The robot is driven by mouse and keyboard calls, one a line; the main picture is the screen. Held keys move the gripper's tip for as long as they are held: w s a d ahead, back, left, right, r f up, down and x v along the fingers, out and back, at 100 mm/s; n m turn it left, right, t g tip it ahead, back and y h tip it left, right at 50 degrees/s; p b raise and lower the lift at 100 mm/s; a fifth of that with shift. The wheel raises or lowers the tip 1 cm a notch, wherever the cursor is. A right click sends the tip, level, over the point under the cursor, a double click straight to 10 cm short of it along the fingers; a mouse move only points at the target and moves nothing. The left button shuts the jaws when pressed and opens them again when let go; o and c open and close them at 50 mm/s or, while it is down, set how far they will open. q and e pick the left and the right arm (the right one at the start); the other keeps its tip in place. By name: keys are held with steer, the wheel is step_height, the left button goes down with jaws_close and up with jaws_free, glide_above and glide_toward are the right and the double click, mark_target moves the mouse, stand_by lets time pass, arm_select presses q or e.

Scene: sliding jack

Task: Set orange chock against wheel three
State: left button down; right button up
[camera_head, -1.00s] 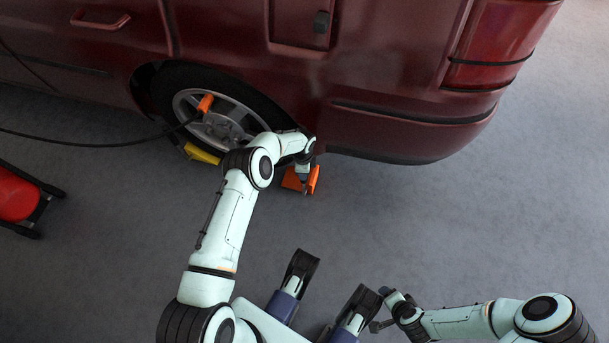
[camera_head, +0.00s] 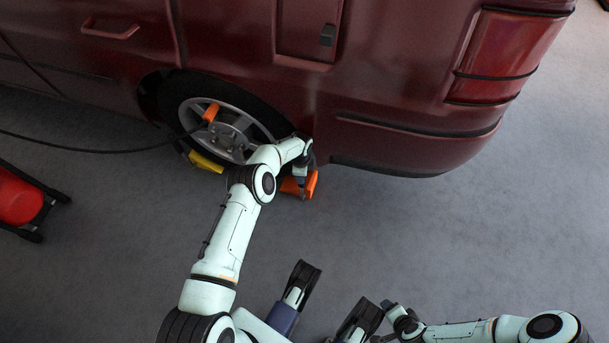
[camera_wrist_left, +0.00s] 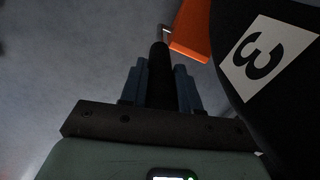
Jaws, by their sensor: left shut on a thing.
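The orange chock (camera_head: 312,184) is on or just above the grey floor at the right side of the car's rear wheel (camera_head: 238,134). In the left wrist view the chock (camera_wrist_left: 191,33) is beside the black tyre (camera_wrist_left: 292,95), which bears a white "3" label (camera_wrist_left: 267,57). Whether they touch is unclear. My left gripper (camera_head: 303,178) is over the chock. In the left wrist view the gripper (camera_wrist_left: 160,85) is shut on the chock's black handle, which has a metal end by the chock. My right gripper (camera_head: 389,309) is at the lower middle; its jaws are unclear.
The dark red car body (camera_head: 410,100) overhangs the wheel. A yellow chock (camera_head: 206,162) is at the wheel's left side. An orange piece (camera_head: 211,112) with a black hose (camera_head: 90,150) is at the rim. A red machine (camera_head: 18,195) stands at far left. Floor at right is clear.

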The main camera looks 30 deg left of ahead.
arm_select(q)
steer(key=shift+s+a+f, duration=0.1)
steer(key=shift+s+a, duration=0.15)
steer(key=shift+a, duration=0.85)
steer(key=shift+s+a, duration=0.2)
steer(key=shift+a, duration=0.85)
steer(key=shift+s+a+f, duration=0.15)
steer(key=shift+a+f, duration=0.05)
steer(key=shift+a, duration=0.3)
steer(key=shift+s+a, duration=0.2)
steer(key=shift+a, duration=0.6)
steer(key=shift+s+a, duration=0.2)
steer(key=shift+a, duration=0.55)
steer(key=shift+s+a, duration=0.2)
steer(key=shift+a, duration=0.6)
steer(key=shift+f, duration=0.1)
steer(key=c, duration=0.7)
jaws_free()
steer(key=shift+c, duration=0.2)
